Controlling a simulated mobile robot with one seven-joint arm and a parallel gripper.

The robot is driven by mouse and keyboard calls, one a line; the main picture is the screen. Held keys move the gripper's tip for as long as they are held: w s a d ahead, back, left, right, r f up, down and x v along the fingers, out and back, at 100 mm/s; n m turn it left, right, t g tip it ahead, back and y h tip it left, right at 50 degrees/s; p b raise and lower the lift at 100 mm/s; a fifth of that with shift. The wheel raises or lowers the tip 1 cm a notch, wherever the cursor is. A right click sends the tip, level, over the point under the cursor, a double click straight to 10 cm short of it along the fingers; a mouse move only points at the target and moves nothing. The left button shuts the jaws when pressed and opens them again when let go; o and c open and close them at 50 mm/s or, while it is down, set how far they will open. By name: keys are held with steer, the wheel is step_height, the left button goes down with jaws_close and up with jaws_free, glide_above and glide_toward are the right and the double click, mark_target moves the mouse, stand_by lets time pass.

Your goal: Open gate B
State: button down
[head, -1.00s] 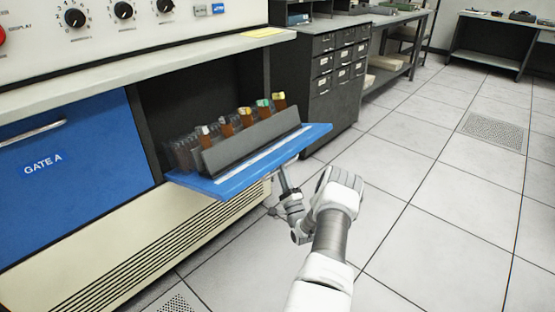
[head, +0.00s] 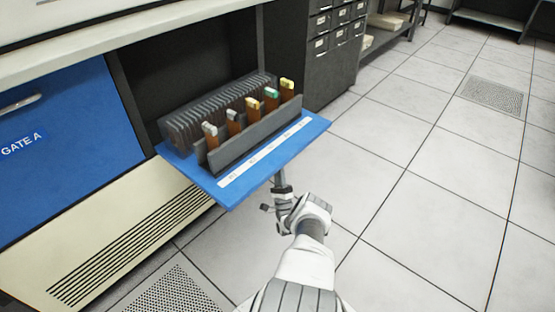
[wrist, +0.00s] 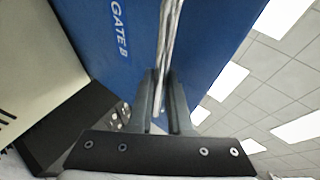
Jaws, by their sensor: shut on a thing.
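Gate B is the blue panel (head: 228,190) folded down in front of the dark opening in the console. It lies close to level, and its inner face with a white label strip shows in the head view. In the wrist view its blue outer face (wrist: 128,75) carries the words GATE B and a metal bar handle (wrist: 169,35). My gripper (wrist: 164,112) is shut on the handle, with a finger on each side. In the head view my gripper (head: 280,188) is below the panel's front edge, partly hidden by it.
On the panel stands a dark rack (head: 255,135) with several brown cards with coloured tops and a row of dark dividers behind. Blue gate A (head: 70,140) is shut at left. A dark drawer cabinet (head: 315,60) stands behind. The tiled floor at right is clear.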

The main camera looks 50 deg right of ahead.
mark_target(279, 155)
steer(key=shift+w+a+f, duration=0.1)
steer(key=shift+w, duration=0.2)
steer(key=c, duration=1)
jaws_free()
steer(key=shift+o, duration=0.8)
steer(key=shift+f, duration=0.1)
steer(key=shift+s, duration=0.1)
steer(key=r+p, duration=0.4)
steer(key=r, duration=0.1)
steer(key=shift+s+d+r, duration=0.15)
steer(key=shift+s+d, duration=0.05)
steer(key=shift+s, duration=0.15)
steer(key=s+d+r+p, duration=0.2)
steer(key=s+r+p, duration=0.3)
steer(key=s, duration=0.5)
steer(key=shift+s+d+r+p, duration=0.3)
steer(key=shift+s+d+r, duration=0.05)
steer(key=shift+d+r, duration=0.05)
steer(key=shift+w, duration=0.1)
steer(key=shift+w, duration=0.1)
